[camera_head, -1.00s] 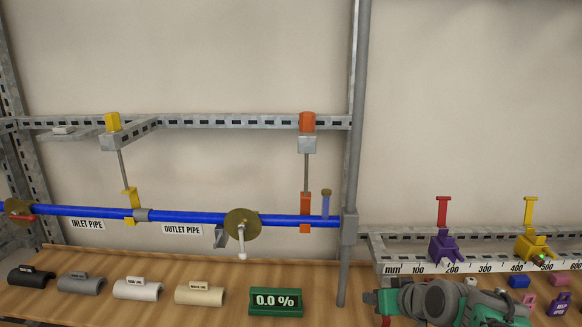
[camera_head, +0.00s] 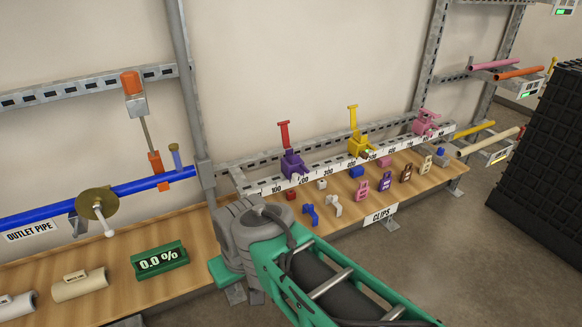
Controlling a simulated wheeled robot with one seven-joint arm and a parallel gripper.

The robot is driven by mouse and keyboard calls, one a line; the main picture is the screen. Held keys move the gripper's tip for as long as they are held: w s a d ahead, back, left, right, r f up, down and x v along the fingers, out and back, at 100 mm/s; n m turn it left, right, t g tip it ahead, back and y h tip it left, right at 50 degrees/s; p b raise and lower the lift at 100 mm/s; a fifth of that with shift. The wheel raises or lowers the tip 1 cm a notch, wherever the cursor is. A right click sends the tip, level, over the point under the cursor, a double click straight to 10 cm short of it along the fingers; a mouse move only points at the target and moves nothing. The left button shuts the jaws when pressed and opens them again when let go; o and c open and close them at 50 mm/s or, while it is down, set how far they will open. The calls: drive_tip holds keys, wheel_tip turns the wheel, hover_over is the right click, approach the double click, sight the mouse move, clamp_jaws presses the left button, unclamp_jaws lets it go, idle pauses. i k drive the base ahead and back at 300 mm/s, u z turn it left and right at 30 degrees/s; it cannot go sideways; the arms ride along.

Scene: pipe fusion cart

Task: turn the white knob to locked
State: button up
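A white handle-like knob (camera_head: 109,232) hangs from a brass disc (camera_head: 97,204) on the blue pipe, at the left. It points down and a little to the right. No lock mark on it can be read at this size. My green and grey arm (camera_head: 255,238) reaches in from the bottom right. A green piece at its far end, likely part of my gripper (camera_head: 224,272), shows at the front of the bench, right of and apart from the knob. My fingers are hidden behind the arm, so their opening cannot be seen.
A green display reading 0.0 % (camera_head: 160,261) stands below the knob. An upright grey post (camera_head: 186,90) stands between the pipe and the clip rail. Purple (camera_head: 292,164) and yellow (camera_head: 360,146) clamps stand on the ruler rail. Several small clips lie on the bench. A black crate stack (camera_head: 545,160) stands far right.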

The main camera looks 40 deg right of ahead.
sight(296, 177)
drive_tip(key=z, duration=0.2)
drive_tip(key=k, duration=0.35)
drive_tip(key=u, duration=1)
